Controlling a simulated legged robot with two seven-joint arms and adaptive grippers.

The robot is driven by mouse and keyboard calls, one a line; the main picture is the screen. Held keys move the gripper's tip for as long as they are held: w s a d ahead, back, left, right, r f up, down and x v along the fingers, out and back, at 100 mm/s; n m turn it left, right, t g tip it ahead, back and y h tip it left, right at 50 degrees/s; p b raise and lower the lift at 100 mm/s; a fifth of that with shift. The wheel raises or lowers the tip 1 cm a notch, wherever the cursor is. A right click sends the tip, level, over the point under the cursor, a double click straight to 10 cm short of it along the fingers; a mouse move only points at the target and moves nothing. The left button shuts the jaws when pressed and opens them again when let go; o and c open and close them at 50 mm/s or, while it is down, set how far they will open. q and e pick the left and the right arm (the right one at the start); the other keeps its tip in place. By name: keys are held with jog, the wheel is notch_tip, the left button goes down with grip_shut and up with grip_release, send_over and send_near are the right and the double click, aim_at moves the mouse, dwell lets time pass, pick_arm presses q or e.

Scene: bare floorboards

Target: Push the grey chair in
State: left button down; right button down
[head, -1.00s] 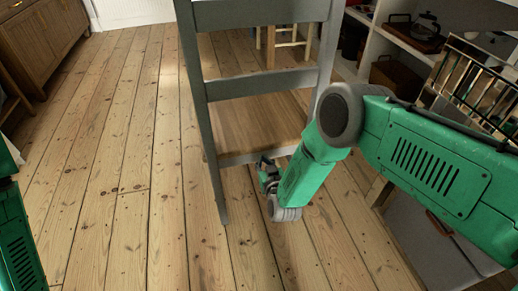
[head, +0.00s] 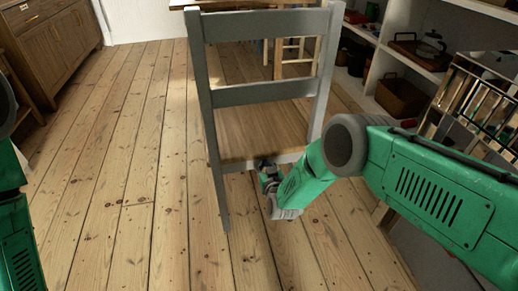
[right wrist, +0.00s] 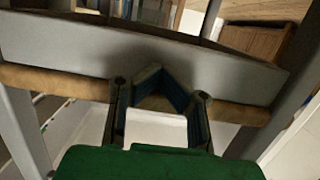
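The grey chair (head: 265,93) stands upright with its slatted back towards me and its brown wooden seat beyond. Past it, a light table edge (head: 245,3) shows at the top of the head view. My right gripper (head: 266,164) is low behind the chair, at the rear rail under the seat. In the right wrist view the gripper (right wrist: 158,75) has its fingertips together, in front of the grey rail (right wrist: 140,50). It looks very close to the rail; contact is not certain. My left arm shows at the left edge, but its gripper is out of view.
A light wooden stool or chair (head: 292,52) stands beyond the grey chair. White shelves (head: 395,55) with a tray and basket stand at right, near a rack (head: 485,95). A brown cabinet (head: 50,42) is at far left. The floorboards at left are clear.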

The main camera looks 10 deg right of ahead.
jog(key=shift+w+r, duration=0.15)
jog(key=shift+w, duration=2)
jog(key=shift+w+r, duration=0.1)
jog(key=shift+w, duration=2.05)
jog(key=shift+s+p, duration=0.75)
jog(key=shift+p, duration=0.25)
jog(key=shift+s+f+p, duration=0.1)
jog(key=shift+s+p, duration=0.6)
jog(key=shift+s, duration=0.1)
jog(key=shift+f, duration=0.1)
